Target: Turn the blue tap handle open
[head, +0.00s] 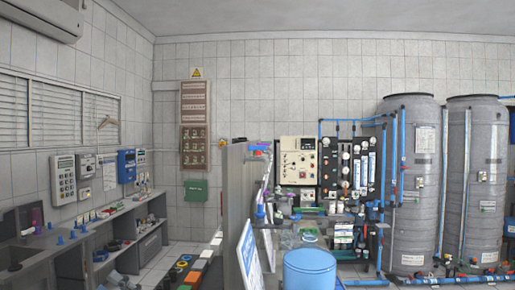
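Neither of my grippers is in view. I cannot pick out the blue tap handle for sure. Blue pipes (393,158) with small fittings run down beside the left grey tank (422,215). Small blue parts sit low near that tank, too small to tell as a handle. The black osmosis panel (328,150) with gauges, white filter columns and valves stands left of the tanks. Whether any tap is open or shut cannot be seen.
A second grey tank (485,150) stands at the right. A blue barrel (310,272) stands at the front centre, near a cluttered bench. A grey partition (236,190) stands left of it. A counter (75,243) lines the left wall. Tiled floor (155,272) shows between, partly free.

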